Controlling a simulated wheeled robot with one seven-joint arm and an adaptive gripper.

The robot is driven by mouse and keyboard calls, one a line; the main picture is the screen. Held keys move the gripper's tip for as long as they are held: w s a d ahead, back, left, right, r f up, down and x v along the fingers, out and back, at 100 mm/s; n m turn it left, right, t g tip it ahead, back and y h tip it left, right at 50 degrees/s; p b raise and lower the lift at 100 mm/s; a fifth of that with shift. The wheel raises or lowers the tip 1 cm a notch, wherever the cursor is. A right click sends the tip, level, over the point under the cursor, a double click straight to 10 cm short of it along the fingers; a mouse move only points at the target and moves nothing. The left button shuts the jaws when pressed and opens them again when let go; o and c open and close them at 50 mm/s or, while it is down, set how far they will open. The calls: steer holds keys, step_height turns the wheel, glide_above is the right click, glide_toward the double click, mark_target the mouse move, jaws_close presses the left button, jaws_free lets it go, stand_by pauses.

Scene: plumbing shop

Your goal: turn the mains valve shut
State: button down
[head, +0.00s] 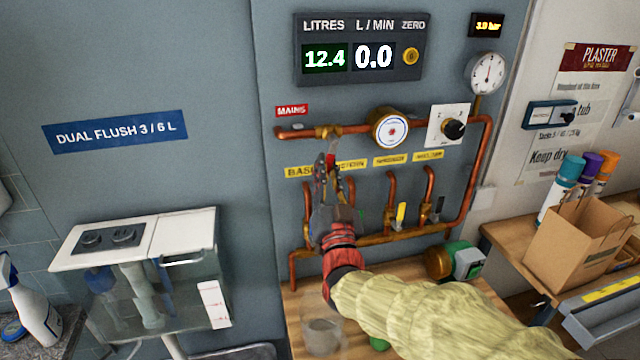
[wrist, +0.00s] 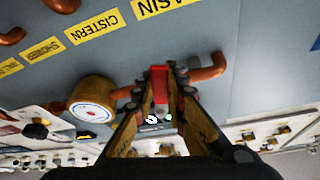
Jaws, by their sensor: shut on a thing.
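The mains valve (head: 322,131) is a brass body on the upper horizontal copper pipe, under the red MAINS label (head: 292,110). Its red lever (head: 331,161) hangs down from the valve, roughly across the pipe. My gripper (head: 333,172) reaches up from below and is shut on the lever. In the wrist view the red lever (wrist: 159,84) shows between the two fingertips (wrist: 160,82); part of it is hidden by the fingers. The flow display (head: 361,57) reads 12.4 litres and 0.0 L/min.
A round brass meter (head: 391,128) and a black knob (head: 454,129) sit right of the valve. Copper branch pipes with small valves (head: 401,214) stand below, close right of my gripper.

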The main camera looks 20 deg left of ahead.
steer(key=shift+w+d+f+n+g+y+b, duration=0.15)
steer(key=shift+d+n+g+y+b, duration=0.15)
steer(key=shift+n+b, duration=0.4)
steer(key=shift+w+d+f+n+g+y+b, duration=0.1)
steer(key=shift+w+d+n+y+b, duration=0.25)
steer(key=shift+n, duration=0.55)
steer(key=shift+d+f+n+g+y+b, duration=0.2)
steer(key=shift+n+y+b, duration=0.35)
steer(key=shift+n, duration=0.25)
steer(key=shift+r, duration=0.15)
steer(key=c, duration=1.8)
jaws_free()
steer(key=shift+r, duration=0.1)
steer(key=shift+o, duration=0.2)
steer(key=shift+s, duration=0.1)
steer(key=v, duration=1.2)
